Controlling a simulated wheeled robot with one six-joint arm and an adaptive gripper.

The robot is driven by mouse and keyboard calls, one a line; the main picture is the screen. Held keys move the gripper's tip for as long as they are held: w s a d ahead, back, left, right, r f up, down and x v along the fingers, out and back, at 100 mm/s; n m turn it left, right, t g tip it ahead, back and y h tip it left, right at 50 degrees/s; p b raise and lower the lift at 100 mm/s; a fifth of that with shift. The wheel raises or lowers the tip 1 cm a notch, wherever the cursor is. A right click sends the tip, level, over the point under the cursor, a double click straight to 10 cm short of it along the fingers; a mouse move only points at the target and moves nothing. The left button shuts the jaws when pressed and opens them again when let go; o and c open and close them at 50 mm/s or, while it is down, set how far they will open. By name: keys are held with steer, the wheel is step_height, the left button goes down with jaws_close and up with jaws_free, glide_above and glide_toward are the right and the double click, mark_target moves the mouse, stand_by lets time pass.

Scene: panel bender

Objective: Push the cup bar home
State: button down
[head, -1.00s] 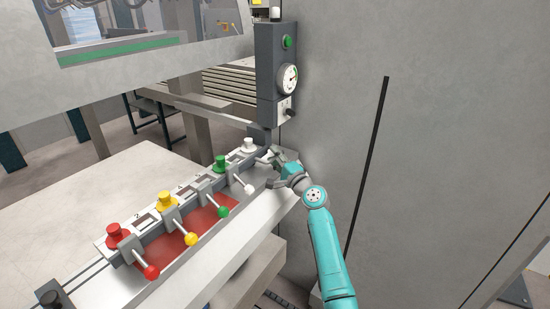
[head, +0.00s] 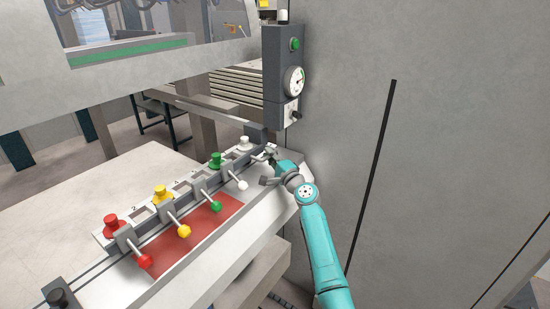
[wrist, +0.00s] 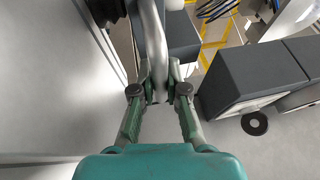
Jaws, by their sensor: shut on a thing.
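The cup bar (head: 132,232) is a grey rail lying across the pale table. It carries red (head: 112,225), yellow (head: 161,193), green (head: 215,160) and white (head: 244,144) cups, with a ball-ended lever in front of each. My gripper (head: 268,168) is at the bar's right end, near the white cup. In the wrist view my gripper (wrist: 160,84) has its fingers closed around a rounded metal handle (wrist: 153,45). The head view shows this grip small and partly hidden by the hand, so how the handle joins the bar is unclear.
A red plate (head: 195,236) lies in front of the bar, under the levers. A large grey wall (head: 450,120) is close on the right.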

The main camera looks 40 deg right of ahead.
steer(key=c, duration=1.2)
jaws_free()
steer(key=s, duration=0.4)
steer(key=s+f, duration=0.1)
steer(key=s, duration=0.3)
steer(key=s+f, duration=0.1)
steer(key=s, duration=0.3)
steer(key=shift+a, duration=0.3)
